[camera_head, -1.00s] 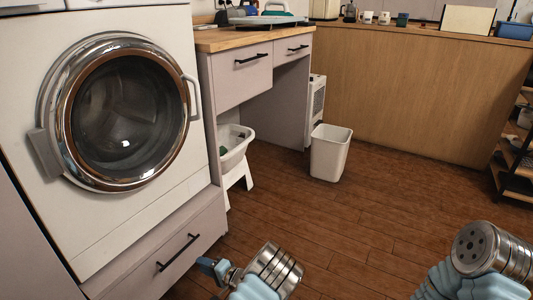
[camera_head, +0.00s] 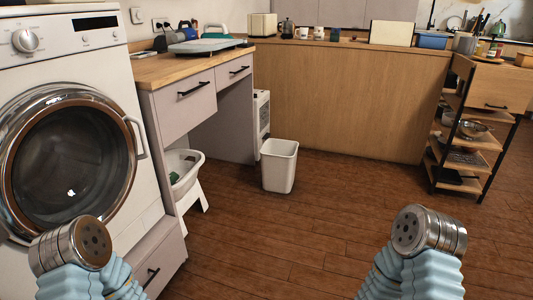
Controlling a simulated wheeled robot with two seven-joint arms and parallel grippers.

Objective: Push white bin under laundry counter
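The white bin (camera_head: 279,166) stands upright and open-topped on the wooden floor, just right of the laundry counter's knee space and apart from both arms. The laundry counter (camera_head: 160,67) has a wooden top, two drawers and an open space beneath. My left arm shows at the lower left in front of the washing machine, and my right arm shows at the lower right over the floor. Both are far nearer than the bin. Neither arm's gripper fingers can be made out in this view.
A white basket on a stool (camera_head: 184,172) stands under the counter's near part. A white heater-like unit (camera_head: 262,115) is behind the bin. The washing machine (camera_head: 70,140) is at left. A shelf rack (camera_head: 468,135) stands at right. The floor (camera_head: 310,225) before the bin is clear.

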